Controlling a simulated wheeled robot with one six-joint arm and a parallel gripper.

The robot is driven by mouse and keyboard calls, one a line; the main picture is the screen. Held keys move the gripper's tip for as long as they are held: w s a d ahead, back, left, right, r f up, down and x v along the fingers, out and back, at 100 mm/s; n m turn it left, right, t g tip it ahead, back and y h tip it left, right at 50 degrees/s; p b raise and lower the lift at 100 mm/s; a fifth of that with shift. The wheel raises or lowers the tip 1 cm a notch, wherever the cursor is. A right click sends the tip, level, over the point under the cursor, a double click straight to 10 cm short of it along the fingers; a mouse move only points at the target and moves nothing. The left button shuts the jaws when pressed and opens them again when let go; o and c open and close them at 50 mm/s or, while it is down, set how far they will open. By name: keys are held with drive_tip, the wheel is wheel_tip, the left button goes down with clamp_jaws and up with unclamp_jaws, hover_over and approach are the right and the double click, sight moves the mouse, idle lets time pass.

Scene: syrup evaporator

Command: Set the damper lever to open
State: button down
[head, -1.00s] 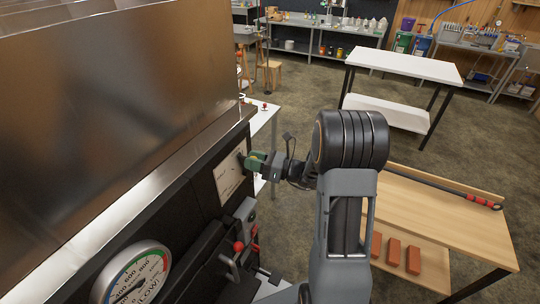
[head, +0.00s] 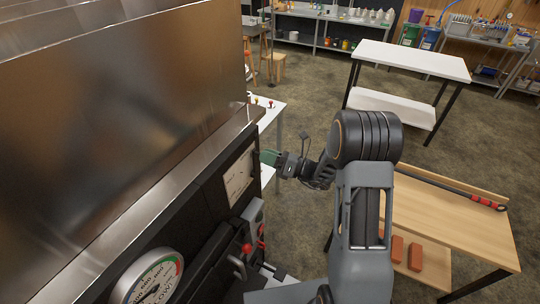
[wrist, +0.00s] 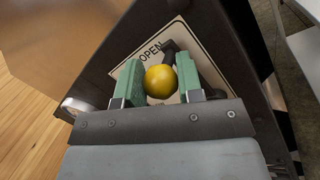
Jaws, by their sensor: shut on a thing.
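The damper lever's round yellow knob (wrist: 161,82) sits between the green finger pads of my gripper (wrist: 158,66) in the wrist view. The lever's dark arm (wrist: 172,47) shows just beyond the knob. Behind it is a white label plate (wrist: 128,68) with the word OPEN, close beside the lever arm. In the head view my gripper (head: 268,158) is at the far upper side of the plate (head: 239,177) on the dark front panel. The knob is hidden there by the green pads.
A pressure-type dial gauge (head: 149,279) and a red-knobbed handle (head: 246,249) are nearer on the same front. The large metal pan (head: 120,100) rises at left. A wooden bench (head: 455,225) with bricks (head: 415,257) stands at right. A white table (head: 410,62) stands behind.

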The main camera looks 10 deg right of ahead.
drive_tip(key=c, duration=0.8)
unclamp_jaws()
drive_tip(key=b+v, duration=0.3)
drive_tip(key=v, duration=1)
drive_tip(key=shift+s+d, duration=0.15)
drive_tip(key=shift+d, duration=0.2)
